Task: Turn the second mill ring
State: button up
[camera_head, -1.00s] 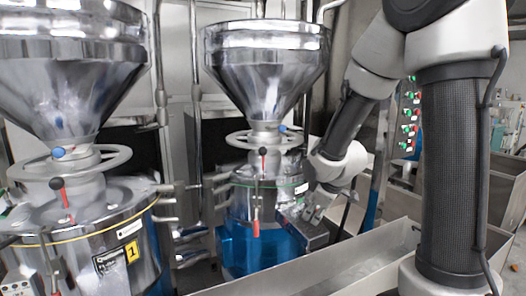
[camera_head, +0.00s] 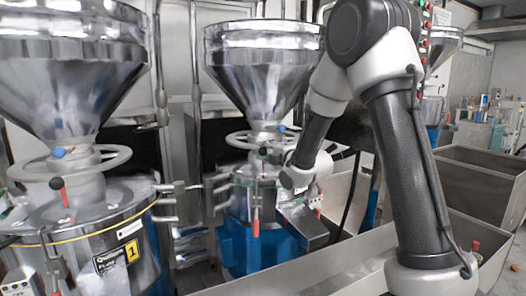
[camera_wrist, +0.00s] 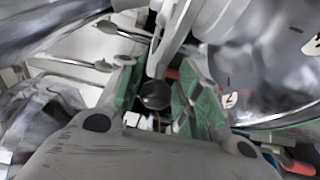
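The second mill (camera_head: 238,205) is the middle one, with a steel hopper (camera_head: 262,80) on top and a blue lower body. Its grey ring (camera_head: 234,139) sits under the hopper, with a blue knob (camera_head: 282,129) on its rim. My gripper (camera_head: 270,156) is at the right front of this ring, just below its rim, and partly hides it. In the wrist view my gripper (camera_wrist: 160,88) is open, its green-padded fingers apart. A dark round knob (camera_wrist: 155,95) shows between them, and a grey bar-like part (camera_wrist: 172,40) runs above it. Contact cannot be told.
The first mill (camera_head: 110,255), marked 1, stands at the left with its own ring (camera_head: 115,157). A steel spout (camera_head: 302,224) juts from the second mill. A long metal trough (camera_head: 290,272) crosses the front. Pipes (camera_head: 195,100) rise between the mills.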

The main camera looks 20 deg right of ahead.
jog(key=shift+x, duration=0.8)
grip_shut()
jog(key=shift+d, duration=0.15)
